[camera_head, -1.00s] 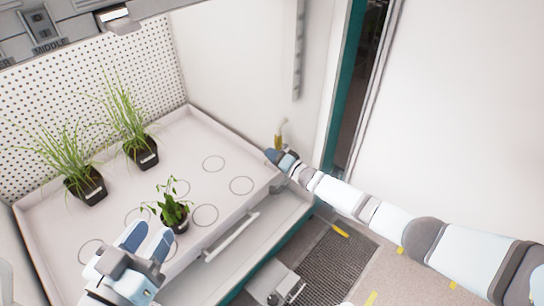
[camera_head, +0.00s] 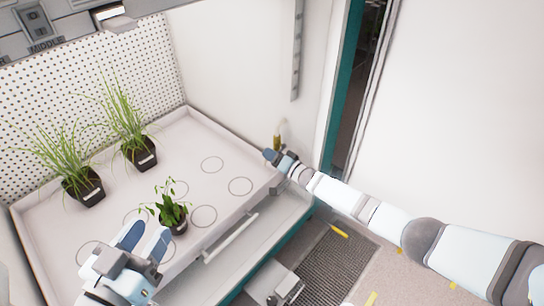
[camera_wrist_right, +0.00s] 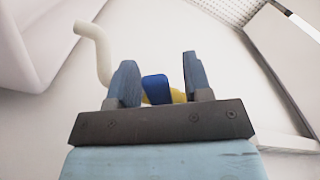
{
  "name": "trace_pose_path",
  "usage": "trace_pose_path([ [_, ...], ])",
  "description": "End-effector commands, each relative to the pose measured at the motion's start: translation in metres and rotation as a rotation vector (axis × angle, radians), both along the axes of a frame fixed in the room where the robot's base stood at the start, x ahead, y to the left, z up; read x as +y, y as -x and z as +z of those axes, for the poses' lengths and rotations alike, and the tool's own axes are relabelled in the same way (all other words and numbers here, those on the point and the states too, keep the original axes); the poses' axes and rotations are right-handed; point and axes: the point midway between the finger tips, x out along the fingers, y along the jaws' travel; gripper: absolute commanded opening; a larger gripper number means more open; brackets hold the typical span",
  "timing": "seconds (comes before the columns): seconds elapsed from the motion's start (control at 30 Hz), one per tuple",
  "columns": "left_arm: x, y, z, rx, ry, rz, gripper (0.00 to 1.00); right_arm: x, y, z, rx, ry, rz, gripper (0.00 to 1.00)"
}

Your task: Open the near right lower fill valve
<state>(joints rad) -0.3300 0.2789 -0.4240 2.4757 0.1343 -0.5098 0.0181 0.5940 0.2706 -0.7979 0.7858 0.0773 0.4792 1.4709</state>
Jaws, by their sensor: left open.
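The fill valve shows in the head view as a small brass-yellow fitting (camera_head: 277,142) on the wall beyond the right end of the tray. In the right wrist view its blue handle (camera_wrist_right: 156,89) and a bit of yellow body (camera_wrist_right: 179,96) show, with a white bent pipe (camera_wrist_right: 95,50) to the left. My right gripper (camera_head: 268,155) is close to the valve. In the wrist view its fingers (camera_wrist_right: 159,62) are apart, with the blue handle between them in the picture; contact cannot be told. My left gripper (camera_head: 147,240) is open and empty over the tray's front left.
A pale tray (camera_head: 225,139) with marked circles holds two grassy pots (camera_head: 85,188) (camera_head: 140,152) and a small leafy plant (camera_head: 172,212) close to my left gripper. A handle bar (camera_head: 232,238) runs along the front. A teal door frame (camera_head: 340,95) stands right of the valve.

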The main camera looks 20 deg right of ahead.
Motion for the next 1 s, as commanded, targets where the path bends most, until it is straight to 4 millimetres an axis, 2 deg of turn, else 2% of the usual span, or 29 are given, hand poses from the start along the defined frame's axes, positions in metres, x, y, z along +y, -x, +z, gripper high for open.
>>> trace_pose_path([
  [0.27, -0.002, 0.000, 0.008, 0.012, 0.019, 0.000, 0.43, -0.006, 0.009, 0.002, 0.001, 0.001, -0.001, 0.46],
  [0.4, -0.004, 0.004, 0.013, 0.065, 0.050, -0.005, 0.43, -0.020, 0.030, 0.004, 0.003, 0.001, -0.001, 0.46],
  [0.53, -0.009, 0.014, 0.007, 0.165, 0.098, -0.002, 0.43, -0.037, 0.056, 0.004, 0.003, 0.002, 0.000, 0.46],
  [0.8, -0.007, 0.015, 0.033, 0.085, 0.158, 0.025, 0.43, -0.066, 0.100, 0.002, 0.002, 0.001, 0.000, 0.46],
  [1.0, -0.007, 0.014, 0.041, 0.055, 0.172, 0.031, 0.43, -0.076, 0.114, 0.001, 0.001, 0.000, -0.001, 0.46],
])
